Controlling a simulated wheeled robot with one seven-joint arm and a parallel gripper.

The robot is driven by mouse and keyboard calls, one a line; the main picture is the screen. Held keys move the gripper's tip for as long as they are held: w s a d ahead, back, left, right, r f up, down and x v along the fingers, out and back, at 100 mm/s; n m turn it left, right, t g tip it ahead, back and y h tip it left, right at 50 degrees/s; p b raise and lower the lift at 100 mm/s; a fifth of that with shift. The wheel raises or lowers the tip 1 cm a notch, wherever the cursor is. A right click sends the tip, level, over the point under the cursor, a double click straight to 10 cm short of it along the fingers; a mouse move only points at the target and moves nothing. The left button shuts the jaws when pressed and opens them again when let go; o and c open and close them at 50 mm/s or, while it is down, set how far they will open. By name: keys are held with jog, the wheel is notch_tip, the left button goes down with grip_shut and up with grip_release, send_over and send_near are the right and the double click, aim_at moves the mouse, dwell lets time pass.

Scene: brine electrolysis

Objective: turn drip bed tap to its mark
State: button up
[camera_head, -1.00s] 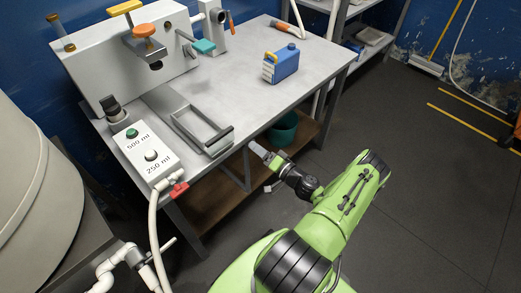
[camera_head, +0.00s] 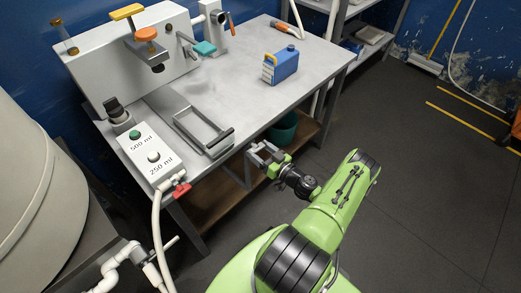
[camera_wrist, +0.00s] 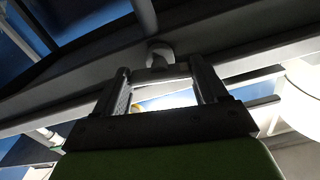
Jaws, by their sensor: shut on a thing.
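My gripper (camera_head: 257,152) is at the front edge of the workbench, just below its top. Its two fingers stand apart in the wrist view (camera_wrist: 163,82), with a grey crossbar (camera_wrist: 160,74) on a rounded grey stem (camera_wrist: 160,52) between their tips. I take this bar to be the drip bed tap's handle, and the fingers are shut on it. In the head view the tap is hidden by the gripper and the bench edge. I cannot make out its mark in either view.
The workbench (camera_head: 250,92) bears a blue jug (camera_head: 284,66), a grey frame (camera_head: 205,135) and a 500/250 ml button box (camera_head: 147,152). A red-handled valve (camera_head: 182,190) and hose hang at its left front corner.

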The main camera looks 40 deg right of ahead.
jog(key=shift+f+n, duration=0.1)
jog(key=shift+n, duration=0.5)
jog(key=o, duration=1.1)
jog(key=shift+c, duration=0.2)
jog(key=s+p, duration=0.2)
jog(key=s, duration=1.4)
jog(key=shift+d+p, duration=0.2)
jog(key=shift+p, duration=0.15)
jog(key=shift+w, duration=0.1)
